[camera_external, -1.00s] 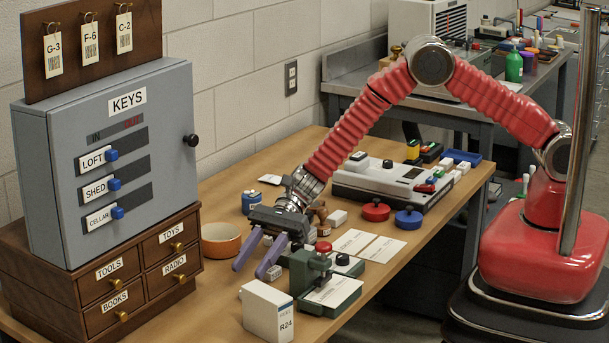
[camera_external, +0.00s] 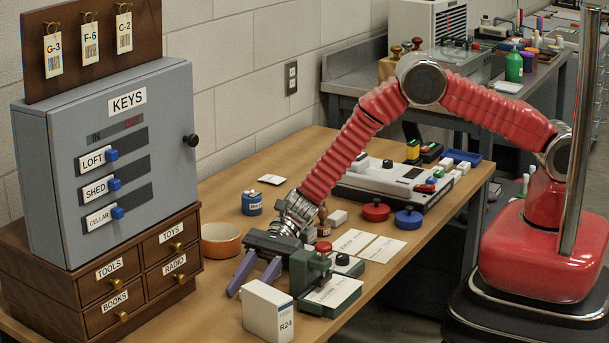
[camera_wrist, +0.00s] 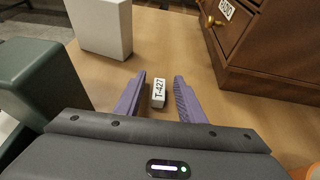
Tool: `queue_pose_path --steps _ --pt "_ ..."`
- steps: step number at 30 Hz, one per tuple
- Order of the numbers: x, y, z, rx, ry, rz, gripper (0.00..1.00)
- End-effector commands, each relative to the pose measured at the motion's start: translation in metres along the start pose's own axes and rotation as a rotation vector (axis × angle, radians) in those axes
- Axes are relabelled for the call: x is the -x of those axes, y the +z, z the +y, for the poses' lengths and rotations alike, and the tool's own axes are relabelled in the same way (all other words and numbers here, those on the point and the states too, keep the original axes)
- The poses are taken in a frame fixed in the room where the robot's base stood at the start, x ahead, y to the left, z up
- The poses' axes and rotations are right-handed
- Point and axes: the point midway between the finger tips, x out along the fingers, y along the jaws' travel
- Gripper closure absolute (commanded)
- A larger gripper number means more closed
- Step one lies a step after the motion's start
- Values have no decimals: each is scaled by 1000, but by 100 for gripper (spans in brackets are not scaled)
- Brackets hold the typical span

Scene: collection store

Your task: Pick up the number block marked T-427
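The number block marked T-427 (camera_wrist: 158,93) is a small white block lying on the wooden table, its label facing up in the wrist view. It lies between the two purple fingers of my gripper (camera_wrist: 158,84), closer to the left finger in that view. The fingers are apart and a gap shows on both sides of the block. In the external view my gripper (camera_external: 254,277) is low over the table, left of the green press, fingers pointing to the front left. I cannot make out the block in the external view.
A white R24 box (camera_external: 267,311) stands close to my gripper, with the green press (camera_external: 311,271) right of it. The wooden drawer cabinet (camera_external: 110,275) is to the left. An orange bowl (camera_external: 221,240) and a blue tin (camera_external: 252,203) stand behind.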

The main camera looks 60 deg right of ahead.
Motion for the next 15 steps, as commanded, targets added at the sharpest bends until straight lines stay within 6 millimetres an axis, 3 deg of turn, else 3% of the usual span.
queue_pose_path --steps 7,15 --pt "0 0 0 0 0 0 64" --pt "0 0 0 0 0 0 83"
